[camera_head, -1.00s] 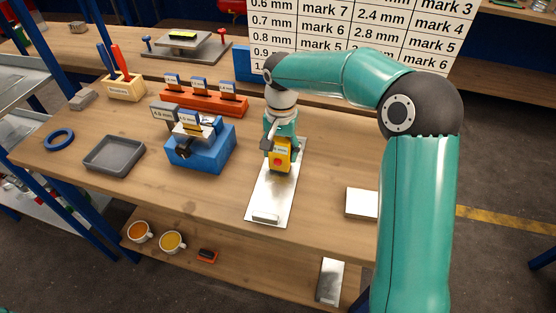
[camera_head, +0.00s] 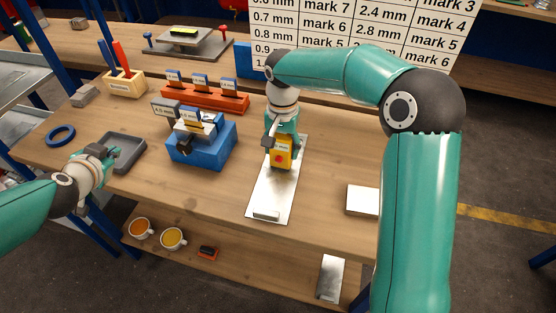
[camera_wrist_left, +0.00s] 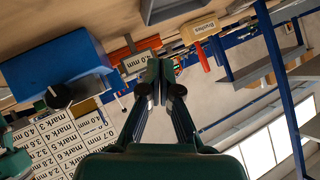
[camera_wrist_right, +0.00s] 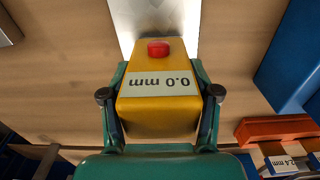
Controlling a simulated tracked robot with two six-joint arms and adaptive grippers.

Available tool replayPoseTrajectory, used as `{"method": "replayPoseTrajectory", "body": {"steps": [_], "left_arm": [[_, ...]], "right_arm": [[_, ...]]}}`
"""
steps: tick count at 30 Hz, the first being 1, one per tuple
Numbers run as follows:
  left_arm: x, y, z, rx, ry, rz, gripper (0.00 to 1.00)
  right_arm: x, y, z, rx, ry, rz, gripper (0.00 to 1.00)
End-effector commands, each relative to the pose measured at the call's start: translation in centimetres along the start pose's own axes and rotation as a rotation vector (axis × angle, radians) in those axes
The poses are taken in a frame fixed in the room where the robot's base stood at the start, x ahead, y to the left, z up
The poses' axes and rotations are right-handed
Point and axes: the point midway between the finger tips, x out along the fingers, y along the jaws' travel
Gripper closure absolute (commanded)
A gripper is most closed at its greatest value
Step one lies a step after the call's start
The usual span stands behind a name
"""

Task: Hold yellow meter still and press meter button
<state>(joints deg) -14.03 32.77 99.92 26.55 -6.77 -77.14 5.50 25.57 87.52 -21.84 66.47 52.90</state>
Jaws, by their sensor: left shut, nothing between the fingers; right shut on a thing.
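The yellow meter (camera_head: 281,153) stands on a metal plate (camera_head: 268,197) in the middle of the table. Its red button (camera_wrist_right: 158,48) and a label reading 0.0 mm (camera_wrist_right: 160,83) show in the right wrist view. My right gripper (camera_head: 281,140) is shut on the meter, one finger on each side of it. My left gripper (camera_head: 100,152) is by the grey tray (camera_head: 125,150) at the left, far from the meter. In the left wrist view its fingers (camera_wrist_left: 154,85) are together and empty.
A blue block fixture (camera_head: 200,150) stands between the tray and the meter. Behind it is an orange rack (camera_head: 205,99) with labelled pieces. A blue ring (camera_head: 60,136) lies at the left, a white block (camera_head: 362,200) at the right. The table front between tray and plate is clear.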

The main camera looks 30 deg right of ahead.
Motion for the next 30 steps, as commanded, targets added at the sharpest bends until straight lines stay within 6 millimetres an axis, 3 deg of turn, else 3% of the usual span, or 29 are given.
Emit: {"method": "replayPoseTrajectory", "body": {"steps": [1, 2, 10, 18, 24, 30], "left_arm": [[-0.5, 0.7, -2.8, -0.009, 0.037, 0.018, 1.0], [-0.7, 1.8, -3.8, -0.04, 0.045, 0.048, 1.0], [-1.7, 15.6, -3.0, -0.557, -0.113, 0.39, 1.0], [-5.5, 27.6, -3.5, -1.089, -0.357, 0.667, 1.0], [-8.1, 32.6, -4.4, -1.382, -0.512, 0.777, 1.0], [-9.0, 34.1, -4.8, -1.497, -0.572, 0.811, 1.0]], "right_arm": [[0.1, 0.1, 0.1, -0.001, -0.002, 0.003, 0.84], [0.1, 0.1, 0.1, -0.001, -0.002, 0.003, 0.84], [0.1, 0.0, 0.0, -0.001, -0.002, 0.002, 0.84], [0.1, 0.0, 0.0, -0.001, -0.001, 0.002, 0.84], [0.1, 0.0, 0.0, 0.0, -0.001, 0.001, 0.84], [0.1, 0.0, 0.0, 0.0, -0.001, 0.001, 0.84]]}}
